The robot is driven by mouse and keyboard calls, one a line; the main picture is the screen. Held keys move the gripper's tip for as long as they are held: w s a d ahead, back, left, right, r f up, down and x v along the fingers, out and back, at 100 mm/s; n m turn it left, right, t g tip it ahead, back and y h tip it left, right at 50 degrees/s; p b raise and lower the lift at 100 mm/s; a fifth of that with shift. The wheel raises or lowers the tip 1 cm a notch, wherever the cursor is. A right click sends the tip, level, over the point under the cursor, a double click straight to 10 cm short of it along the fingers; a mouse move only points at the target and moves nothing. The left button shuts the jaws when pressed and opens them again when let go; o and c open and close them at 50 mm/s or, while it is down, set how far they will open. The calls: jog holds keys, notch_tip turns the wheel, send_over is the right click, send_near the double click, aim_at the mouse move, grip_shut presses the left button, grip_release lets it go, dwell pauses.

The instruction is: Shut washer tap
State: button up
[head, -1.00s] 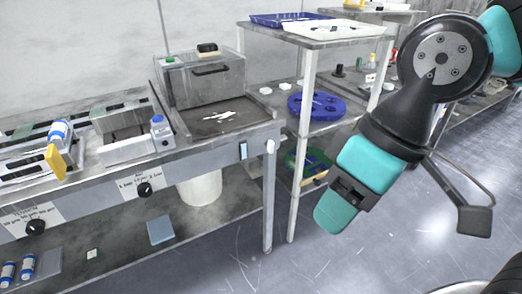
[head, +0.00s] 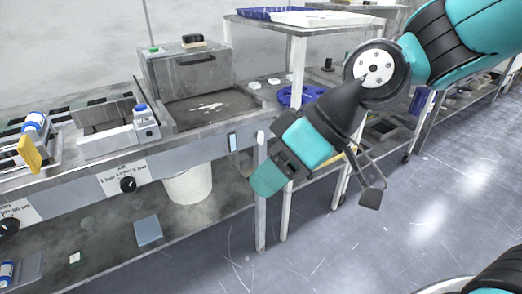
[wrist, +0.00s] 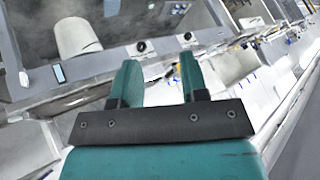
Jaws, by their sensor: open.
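No part is clearly marked as the washer tap. A small white knob (head: 261,137) sits at the right end of the grey front panel, below the metal basin unit (head: 183,77). A black round knob (head: 128,184) under a printed label is further left on the panel, and a second black knob (head: 8,226) is at the left edge. My gripper (head: 266,180) is open and empty, in front of the panel's right end and appearing just below the white knob. In the wrist view its two teal fingers (wrist: 158,72) are apart, with the panel beyond them.
A small display (head: 232,142) is on the panel left of the white knob. A white bucket (head: 189,185) stands on the lower shelf. A post and a shelf unit (head: 297,70) with blue trays are close behind my arm. The floor at right is open.

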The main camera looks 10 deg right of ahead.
jog(key=w+a+f+t+y+b, duration=0.1)
jog(key=w+f+t+y+b, duration=0.4)
jog(key=w+f, duration=0.5)
jog(key=m+t+h+b, duration=0.7)
jog(key=t+b, duration=0.3)
jog(key=b, duration=0.1)
send_near(262, 140)
jog(key=shift+t, duration=0.3)
jog(key=p+x, duration=0.3)
jog(key=p, duration=0.1)
jog(key=p+x, duration=0.8)
jog(key=p, duration=0.1)
jog(key=shift+w+f, duration=0.2)
jog(key=shift+f, duration=0.15)
grip_shut()
